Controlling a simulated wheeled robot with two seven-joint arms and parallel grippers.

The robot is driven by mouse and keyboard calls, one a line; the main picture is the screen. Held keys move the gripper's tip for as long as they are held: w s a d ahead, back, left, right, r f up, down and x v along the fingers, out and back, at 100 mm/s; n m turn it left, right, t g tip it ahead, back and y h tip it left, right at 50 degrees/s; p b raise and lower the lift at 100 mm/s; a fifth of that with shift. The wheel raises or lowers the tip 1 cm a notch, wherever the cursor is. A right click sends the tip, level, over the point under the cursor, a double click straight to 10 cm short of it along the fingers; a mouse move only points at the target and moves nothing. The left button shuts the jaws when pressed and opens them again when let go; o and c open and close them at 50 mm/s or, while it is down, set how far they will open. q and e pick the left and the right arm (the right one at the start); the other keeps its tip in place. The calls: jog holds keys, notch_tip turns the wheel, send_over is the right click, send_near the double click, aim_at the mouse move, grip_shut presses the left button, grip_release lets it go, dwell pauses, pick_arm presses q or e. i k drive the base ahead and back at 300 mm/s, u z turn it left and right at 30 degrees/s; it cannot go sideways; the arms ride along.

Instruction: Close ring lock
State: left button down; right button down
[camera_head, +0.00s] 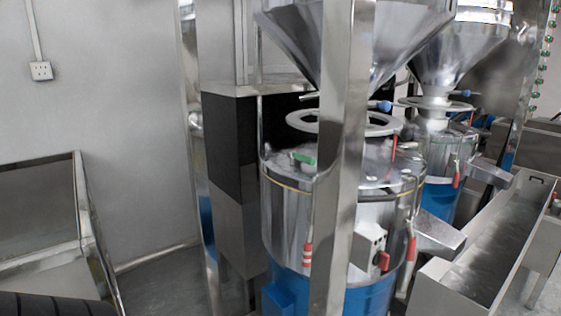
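A steel grinder drum (286,212) with a blue base stands right of centre, partly hidden by a steel post. A thin band circles it just below the lid (372,178). A red-and-white handle (307,256) hangs down the front, and another (410,248) hangs at the right side. I cannot tell which part is the ring lock, or whether it is open or closed. A flat ring (378,127) sits above the lid under the steel funnel (390,40). Neither of my grippers is in view.
The steel post (340,210) stands in front of the drum. A second grinder (437,195) stands behind to the right. A long steel trough (490,265) lies at the lower right. A steel bin (40,205) is at the left, with bare floor (170,280) between.

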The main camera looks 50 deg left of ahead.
aim_at(292, 155)
jog(key=u, duration=1.55)
jog(key=i, duration=0.55)
jog(key=z, duration=0.2)
